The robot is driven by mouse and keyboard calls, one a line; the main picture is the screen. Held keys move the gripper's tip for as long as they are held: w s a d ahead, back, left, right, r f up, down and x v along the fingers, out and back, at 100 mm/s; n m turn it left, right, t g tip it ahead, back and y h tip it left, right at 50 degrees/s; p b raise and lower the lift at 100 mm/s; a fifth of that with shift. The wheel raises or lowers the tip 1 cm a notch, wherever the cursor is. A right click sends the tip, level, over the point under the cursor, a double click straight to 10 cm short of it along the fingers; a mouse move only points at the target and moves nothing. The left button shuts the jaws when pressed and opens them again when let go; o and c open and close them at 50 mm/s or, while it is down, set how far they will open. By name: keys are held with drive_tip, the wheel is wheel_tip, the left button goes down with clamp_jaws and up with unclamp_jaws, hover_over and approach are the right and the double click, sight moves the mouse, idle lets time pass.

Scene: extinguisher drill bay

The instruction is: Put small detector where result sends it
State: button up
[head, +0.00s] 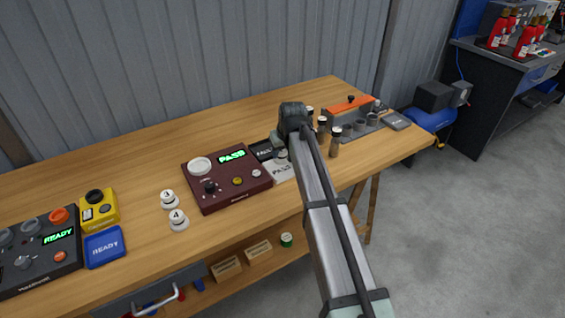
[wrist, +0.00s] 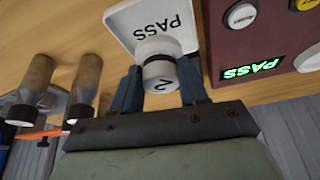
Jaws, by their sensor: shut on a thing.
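My gripper (wrist: 158,78) is shut on a small white detector (wrist: 160,72), marked with what looks like a 2. The gripper holds it at the white PASS tray (wrist: 138,18); I cannot tell whether it touches the tray floor. The tray also shows in the head view (head: 282,174), partly behind my arm. A dark tray (head: 263,149) lies behind it, its label mostly hidden. The maroon tester (head: 226,178) to the left shows PASS in green on its display (head: 232,156). Its round pad (head: 200,166) looks empty.
Small detectors marked 3 (head: 168,199) and 4 (head: 178,220) stand left of the tester. Brown bottles (head: 335,143) and an orange-topped rack (head: 350,108) stand right of my arm.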

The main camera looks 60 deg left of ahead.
sight(284, 157)
drive_tip(key=shift+f, duration=2.45)
drive_tip(key=o, duration=1.4)
drive_tip(key=shift+c, duration=0.2)
drive_tip(key=v, duration=1.2)
